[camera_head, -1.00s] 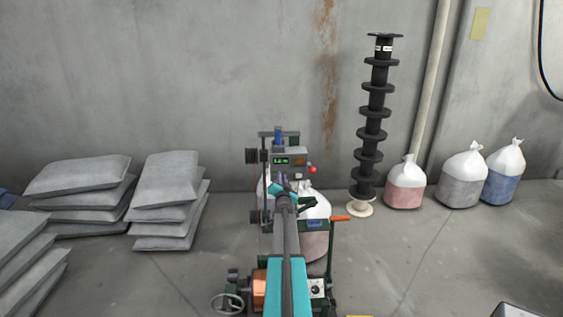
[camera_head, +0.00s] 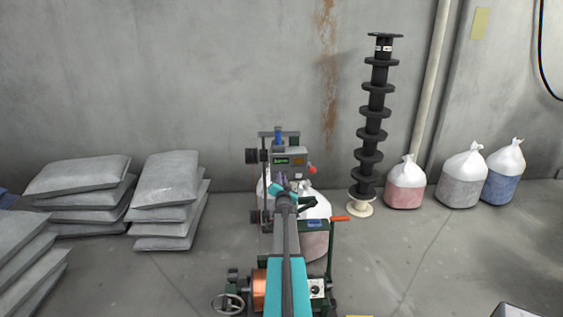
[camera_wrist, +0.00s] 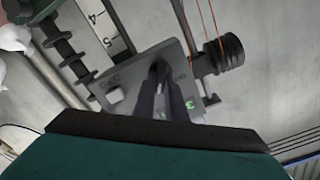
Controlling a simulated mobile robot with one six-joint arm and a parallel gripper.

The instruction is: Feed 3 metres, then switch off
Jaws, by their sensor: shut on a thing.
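The machine's grey control box (camera_head: 288,157) carries a small green lit display (camera_head: 281,161), unreadable in the head view, and a red knob (camera_head: 312,169) on its right side. The box's face (camera_wrist: 132,82) fills the middle of the wrist view, where part of a green digit (camera_wrist: 191,106) shows. My gripper (camera_wrist: 161,72) is against this face, its dark fingers shut on a small control that they mostly hide. A copper spool (camera_head: 259,290) sits low on the machine, partly behind my arm. A copper-coloured wire (camera_wrist: 213,25) runs over a black grooved pulley (camera_wrist: 225,55).
An orange-handled lever (camera_head: 341,218) stands right of my arm, a handwheel (camera_head: 228,303) at lower left. A tall stack of black spools (camera_head: 372,130) and tied sacks (camera_head: 461,177) stand by the wall. Grey bags (camera_head: 165,200) are piled left.

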